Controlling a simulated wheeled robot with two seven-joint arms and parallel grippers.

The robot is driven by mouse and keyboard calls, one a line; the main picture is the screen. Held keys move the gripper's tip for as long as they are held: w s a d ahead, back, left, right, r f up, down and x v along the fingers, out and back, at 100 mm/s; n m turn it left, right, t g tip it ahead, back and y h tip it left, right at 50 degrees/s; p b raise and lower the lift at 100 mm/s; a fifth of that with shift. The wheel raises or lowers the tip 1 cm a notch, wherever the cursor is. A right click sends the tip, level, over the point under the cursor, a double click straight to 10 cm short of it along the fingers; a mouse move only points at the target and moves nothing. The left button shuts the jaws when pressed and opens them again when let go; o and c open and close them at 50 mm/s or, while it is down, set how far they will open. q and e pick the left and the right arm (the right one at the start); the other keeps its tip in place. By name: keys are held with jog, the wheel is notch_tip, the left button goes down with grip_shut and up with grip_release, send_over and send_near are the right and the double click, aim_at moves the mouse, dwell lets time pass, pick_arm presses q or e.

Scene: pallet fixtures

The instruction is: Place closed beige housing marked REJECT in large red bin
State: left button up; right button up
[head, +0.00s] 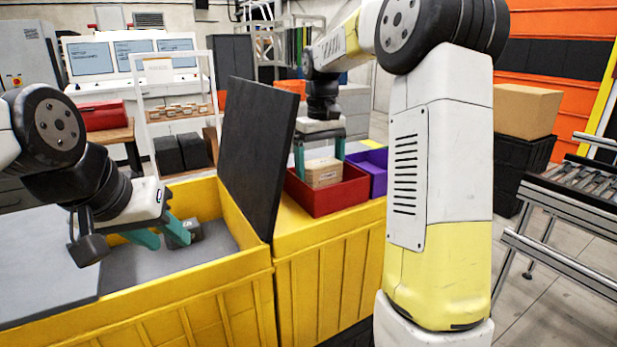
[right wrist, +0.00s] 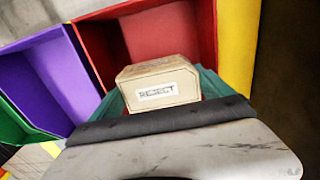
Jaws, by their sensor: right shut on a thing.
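The beige housing (head: 323,173) is a closed block with a label reading REJECT, legible in the right wrist view (right wrist: 158,90). My right gripper (head: 320,158) is shut on it, teal fingers at its sides. The large red bin (head: 328,200) stands on the yellow fixture. The housing is over the bin's opening, its lower part near the rim; whether it touches the floor is hidden. In the right wrist view the red bin (right wrist: 165,35) lies beyond the housing. My left gripper (head: 162,235) appears open, fingers apart, low in the left yellow crate.
A dark grey block (head: 186,233) lies in the yellow crate (head: 190,283) by my left fingers. An upright black panel (head: 257,150) stands between the crate and red bin. A purple bin (head: 376,172) adjoins the red one; a green bin (right wrist: 12,105) shows in the wrist view.

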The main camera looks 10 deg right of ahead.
aim_at(320, 162)
jog(key=shift+f, duration=1.2)
jog(key=o, duration=1.3)
jog(key=shift+f, duration=0.15)
notch_tip(320, 162, up, 12)
jog(key=shift+r, duration=0.2)
